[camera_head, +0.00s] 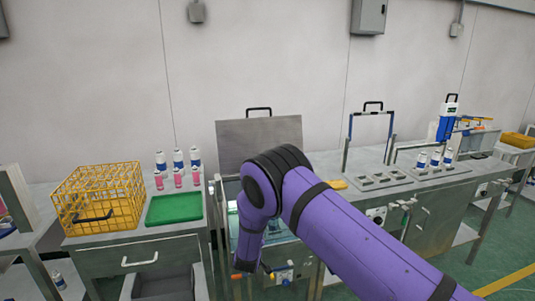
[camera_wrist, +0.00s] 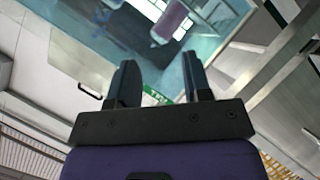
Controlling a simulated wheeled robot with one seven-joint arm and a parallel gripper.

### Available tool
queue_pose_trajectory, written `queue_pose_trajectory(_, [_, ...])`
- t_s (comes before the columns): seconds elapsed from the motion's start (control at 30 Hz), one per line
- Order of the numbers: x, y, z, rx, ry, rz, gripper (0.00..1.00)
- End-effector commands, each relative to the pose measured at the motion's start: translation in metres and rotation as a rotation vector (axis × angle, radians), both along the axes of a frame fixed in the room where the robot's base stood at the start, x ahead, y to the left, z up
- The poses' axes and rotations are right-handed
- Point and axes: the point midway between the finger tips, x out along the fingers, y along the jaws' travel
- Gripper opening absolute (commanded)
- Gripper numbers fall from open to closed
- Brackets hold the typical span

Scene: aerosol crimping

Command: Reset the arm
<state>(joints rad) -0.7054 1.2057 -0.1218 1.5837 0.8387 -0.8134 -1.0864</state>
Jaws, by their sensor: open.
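My purple arm (camera_head: 330,225) reaches in from the lower right and bends down in front of the middle station. In the wrist view my gripper (camera_wrist: 161,80) has its two dark fingers apart, with nothing between them. A pink and white can (camera_wrist: 170,20) lies beyond the fingertips, in or behind a bluish clear surface; I cannot tell which. My arm hides part of the middle station in the head view.
A yellow wire basket (camera_head: 100,200) and a green tray (camera_head: 174,208) stand on the left bench, with several pink and white-blue cans behind the tray. A raised grey lid (camera_head: 235,140) stands behind my arm. A slotted metal plate (camera_head: 380,180) lies to the right.

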Motion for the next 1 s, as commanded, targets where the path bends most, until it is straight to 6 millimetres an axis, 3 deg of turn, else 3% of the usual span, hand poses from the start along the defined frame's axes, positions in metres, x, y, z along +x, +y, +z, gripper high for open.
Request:
queue_pose_trajectory(0.03, [0.007,-0.004,0.025,0.037,0.012,-0.006,0.45])
queue_pose_trajectory(0.23, [0.019,-0.023,0.103,0.174,0.084,-0.014,0.45])
queue_pose_trajectory(0.47, [0.017,-0.054,0.191,0.313,0.162,-0.025,0.45])
queue_pose_trajectory(0.77, [-0.013,-0.104,0.296,0.458,0.260,-0.042,0.45])
queue_pose_trajectory(1.0, [-0.057,-0.149,0.369,0.548,0.338,-0.066,0.45])
